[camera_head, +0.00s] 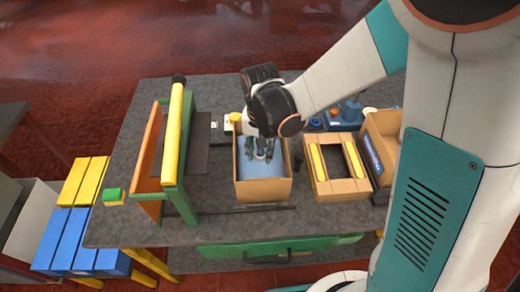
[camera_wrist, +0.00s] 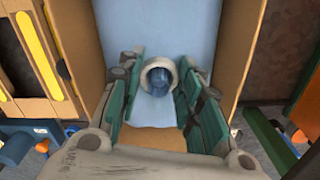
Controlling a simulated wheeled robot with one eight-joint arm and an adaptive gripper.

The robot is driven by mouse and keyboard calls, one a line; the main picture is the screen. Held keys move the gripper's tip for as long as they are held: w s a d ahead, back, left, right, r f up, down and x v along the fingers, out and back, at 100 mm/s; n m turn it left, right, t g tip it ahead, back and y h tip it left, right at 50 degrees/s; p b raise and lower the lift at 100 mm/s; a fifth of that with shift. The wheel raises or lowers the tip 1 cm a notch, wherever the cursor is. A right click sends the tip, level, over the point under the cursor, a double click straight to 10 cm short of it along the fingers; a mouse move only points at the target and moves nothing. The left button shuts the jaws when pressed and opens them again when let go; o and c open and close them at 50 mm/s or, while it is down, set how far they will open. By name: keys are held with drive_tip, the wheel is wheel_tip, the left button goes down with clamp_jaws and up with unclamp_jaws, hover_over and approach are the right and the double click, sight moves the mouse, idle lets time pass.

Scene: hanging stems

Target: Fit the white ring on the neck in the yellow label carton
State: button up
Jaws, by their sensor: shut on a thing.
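The white ring (camera_wrist: 149,76) is between the two green finger pads of my gripper (camera_wrist: 161,80) in the wrist view, and the fingers are shut on it. A blue, rounded neck (camera_wrist: 161,78) shows through the ring's opening; I cannot tell whether the ring is around it or only above it. My gripper (camera_head: 261,153) reaches down into an open brown carton (camera_head: 264,196) with a light blue inside in the head view. No yellow label shows on this carton's visible sides. The ring is too small to make out in the head view.
Right of this carton stands another carton with yellow strips (camera_head: 318,163), then a carton with a blue label (camera_head: 375,153). A green, orange and yellow frame (camera_head: 174,140) stands to the left. The carton walls are close around my fingers.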

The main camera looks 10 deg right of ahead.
drive_tip(key=shift+f, duration=0.2)
idle(0.3)
drive_tip(key=o, duration=0.8)
drive_tip(key=o, duration=0.4)
drive_tip(key=shift+r, duration=0.3)
drive_tip(key=shift+r, duration=0.35)
drive_tip(key=shift+r+p, duration=0.85)
drive_tip(key=shift+r, duration=0.1)
